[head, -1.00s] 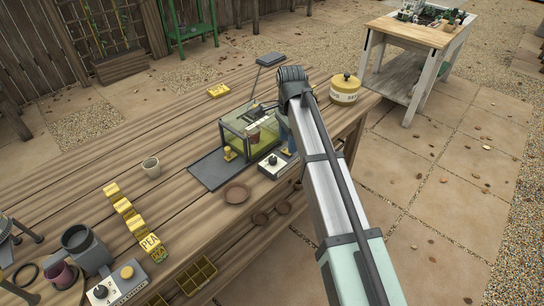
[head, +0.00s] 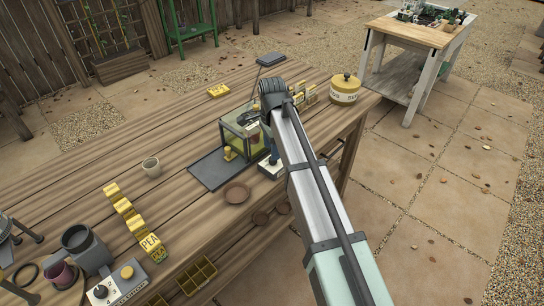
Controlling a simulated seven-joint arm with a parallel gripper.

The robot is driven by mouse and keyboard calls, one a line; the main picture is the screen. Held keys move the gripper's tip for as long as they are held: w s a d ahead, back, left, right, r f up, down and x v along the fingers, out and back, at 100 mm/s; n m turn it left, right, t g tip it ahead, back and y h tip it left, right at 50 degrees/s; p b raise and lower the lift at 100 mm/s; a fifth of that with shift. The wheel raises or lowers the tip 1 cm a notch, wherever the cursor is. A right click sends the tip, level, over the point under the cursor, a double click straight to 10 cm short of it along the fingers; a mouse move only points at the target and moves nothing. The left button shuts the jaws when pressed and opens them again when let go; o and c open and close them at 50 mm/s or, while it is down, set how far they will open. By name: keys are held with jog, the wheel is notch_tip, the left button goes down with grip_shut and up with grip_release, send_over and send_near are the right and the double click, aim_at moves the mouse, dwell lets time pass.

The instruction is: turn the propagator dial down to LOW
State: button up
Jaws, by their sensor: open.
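The propagator (head: 236,138), a glass-sided case with a greenish inside, stands near the right end of the wooden bench. A small control box (head: 268,170) with a pale top sits at its front right corner. Its dark dial, visible earlier, is now mostly hidden by my arm, so its setting cannot be read. My gripper (head: 273,152) is low over the control box, close to the propagator's right side. Its fingers are mostly hidden behind my wrist, with a bluish part showing. It is open, and I cannot tell whether it touches the dial.
A dark tray (head: 208,172) and brown saucer (head: 236,193) lie left of the control box. A yellow-lidded tin (head: 345,88) stands behind right, with yellow packets (head: 300,94) nearer. Another control box (head: 117,287) with knobs is at the bench's front left.

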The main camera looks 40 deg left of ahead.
jog(key=shift+f, duration=2.3)
grip_shut()
